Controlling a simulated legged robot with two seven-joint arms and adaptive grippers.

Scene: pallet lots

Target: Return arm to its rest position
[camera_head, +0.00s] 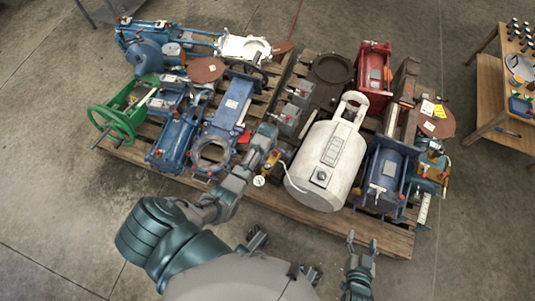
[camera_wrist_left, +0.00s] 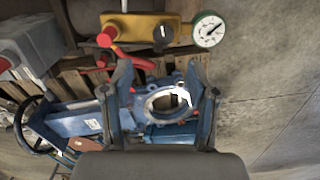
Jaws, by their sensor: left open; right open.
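My left arm comes in from the left over the front of the loaded pallet (camera_head: 395,239). My left gripper (camera_head: 268,150) is open, near a yellow block with a white-faced gauge (camera_head: 258,181). In the left wrist view its two fingers (camera_wrist_left: 160,65) stand apart. The yellow block (camera_wrist_left: 178,32) and the red handle (camera_wrist_left: 106,38) lie beyond the fingertips, and a blue ring-flanged valve (camera_wrist_left: 90,122) shows behind and between the fingers. I see nothing held. My right gripper (camera_head: 361,243) is open and empty at the bottom, in front of the pallet.
A cream tank (camera_head: 322,165), a blue housing (camera_head: 383,175), a red frame (camera_head: 373,75) and a green handwheel (camera_head: 112,124) crowd the pallet. A wooden table (camera_head: 488,95) stands at the right. Bare concrete floor (camera_head: 480,230) lies at the lower right.

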